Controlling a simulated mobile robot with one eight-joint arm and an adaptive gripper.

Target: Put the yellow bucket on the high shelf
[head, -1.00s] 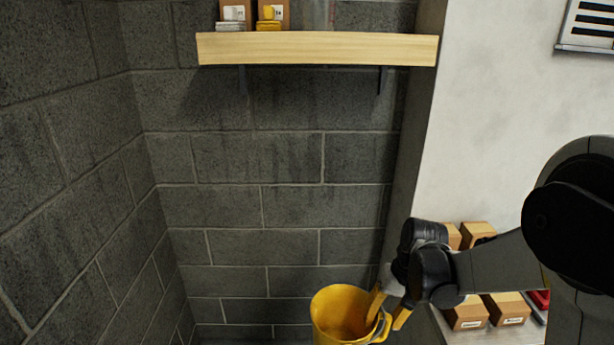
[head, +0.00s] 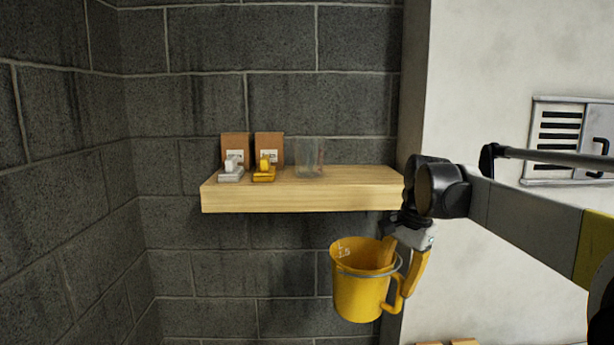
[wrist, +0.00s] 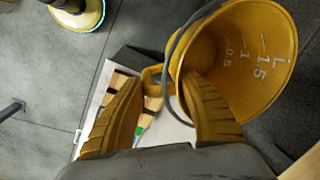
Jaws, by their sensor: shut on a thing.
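The yellow bucket (head: 358,290) hangs upright from my gripper (head: 402,262), in front of the block wall and below the right part of the high shelf (head: 300,198). My gripper is shut on the bucket at its right side, by the handle and rim; the exact contact is hard to tell. In the wrist view the bucket (wrist: 250,60) is at the upper right with volume marks inside, and the two ridged yellow fingers of my gripper (wrist: 168,108) reach to its wall and handle. The bucket looks empty.
On the shelf's left and middle stand two brown boxes (head: 268,148), a grey item (head: 231,171), a yellow item (head: 264,171) and a clear container (head: 308,158). The shelf's right part is bare. A vent panel (head: 560,140) is on the white wall.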

